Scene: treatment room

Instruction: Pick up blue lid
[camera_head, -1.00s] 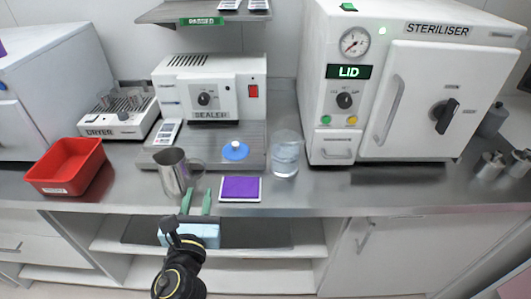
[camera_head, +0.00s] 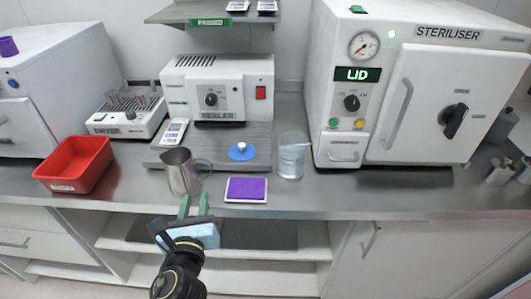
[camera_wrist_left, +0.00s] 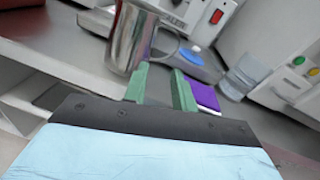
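The blue lid (camera_head: 242,151) is a round disc with a pale knob. It lies on the grey plate in front of the sealer, and also shows in the left wrist view (camera_wrist_left: 193,57), partly hidden behind the metal jug. My left gripper (camera_head: 194,206) has green fingers that stand apart with nothing between them. It is at the counter's front edge, below and left of the lid, not touching it. In the left wrist view the fingers (camera_wrist_left: 160,88) point toward the jug and counter. My right gripper is not in view.
A metal jug (camera_head: 178,172) stands between my left gripper and the sealer. A purple pad (camera_head: 246,190) lies in front of the lid. A clear beaker (camera_head: 291,158) stands right of it. A red tray (camera_head: 75,165) is at left, the steriliser (camera_head: 345,110) at right.

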